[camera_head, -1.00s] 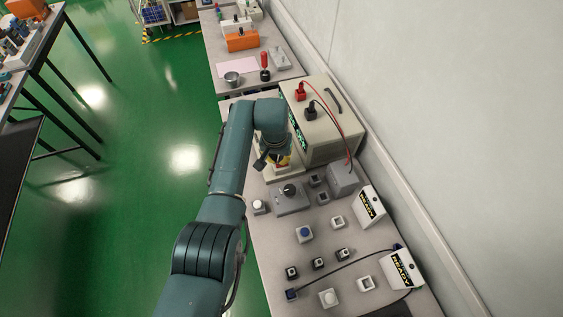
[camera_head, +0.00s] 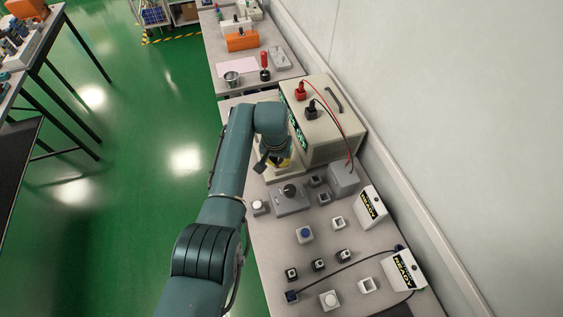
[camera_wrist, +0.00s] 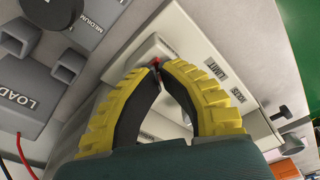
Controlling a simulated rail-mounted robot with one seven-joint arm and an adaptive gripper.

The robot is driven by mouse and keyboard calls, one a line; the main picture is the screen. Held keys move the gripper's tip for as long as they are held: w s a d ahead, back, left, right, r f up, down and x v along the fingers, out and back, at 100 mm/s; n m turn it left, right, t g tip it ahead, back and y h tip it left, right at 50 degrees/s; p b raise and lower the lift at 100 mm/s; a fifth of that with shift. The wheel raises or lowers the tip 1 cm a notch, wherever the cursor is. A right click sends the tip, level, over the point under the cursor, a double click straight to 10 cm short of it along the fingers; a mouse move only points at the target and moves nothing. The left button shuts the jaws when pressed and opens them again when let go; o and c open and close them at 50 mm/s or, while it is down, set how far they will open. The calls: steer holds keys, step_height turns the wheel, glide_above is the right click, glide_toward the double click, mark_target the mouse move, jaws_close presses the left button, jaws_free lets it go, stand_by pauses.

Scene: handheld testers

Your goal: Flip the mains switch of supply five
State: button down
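My gripper (camera_wrist: 157,68) has yellow fingers with black pads; the tips are drawn together, with no clear gap between them. A small red part (camera_wrist: 155,62) on a pale block shows right at the tips; whether they touch it is unclear. It may be the mains switch. The pale panel (camera_wrist: 215,60) beside the fingers carries LIMIT and VOLTS labels. In the head view, the large beige instrument (camera_head: 325,120) has red and black leads on top, and my gripper (camera_head: 277,165) is low at its near left side. No supply number is readable.
A grey box marked LOAD (camera_wrist: 25,95) and a grey dial box (camera_head: 290,198) stand close by. A black lever (camera_wrist: 280,112) sticks out at the panel's far end. Several small button boxes, such as the blue-topped one (camera_head: 304,234), cover the near bench. The wall is at the right.

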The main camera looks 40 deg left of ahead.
steer(key=shift+f, duration=0.35)
step_height(320, 180, up, 7)
steer(key=p, duration=0.6)
steer(key=shift+r, duration=0.1)
stand_by(0.5)
